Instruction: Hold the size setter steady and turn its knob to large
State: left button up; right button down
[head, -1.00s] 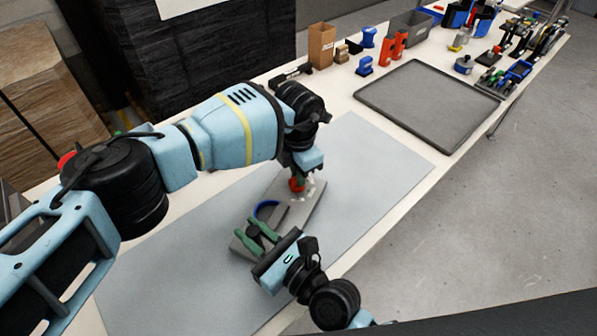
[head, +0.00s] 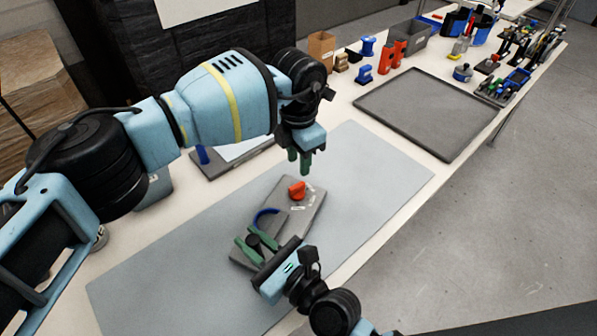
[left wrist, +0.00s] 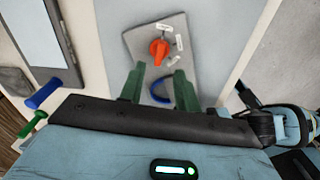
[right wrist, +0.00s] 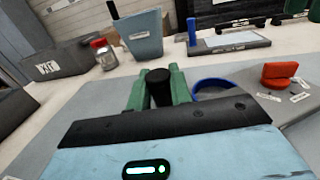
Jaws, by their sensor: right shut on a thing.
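The size setter is a grey board (head: 291,226) lying on the blue-grey mat, with a red-orange knob (head: 297,190), small white labels and a blue arc (head: 266,216). The knob also shows in the left wrist view (left wrist: 159,49), with labels on its right side; I cannot read which one it points to. My left gripper (head: 300,160) is open and empty, above and behind the knob, apart from it. My right gripper (head: 257,243) is shut on the black post (right wrist: 158,86) at the board's near end; the post stands between its green fingers.
The mat (head: 370,165) is clear around the board. A dark tray (head: 430,112) lies beyond it to the right. A grey stand with a blue peg (head: 203,155) lies behind the left arm. Several parts and bins line the table's far end, including a grey bin (head: 409,42).

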pick_arm(q)
jog(key=shift+r, duration=2.1)
pick_arm(e)
jog(key=c, duration=1.2)
grip_release()
jog(key=v, duration=1.2)
jog(key=shift+s, duration=0.1)
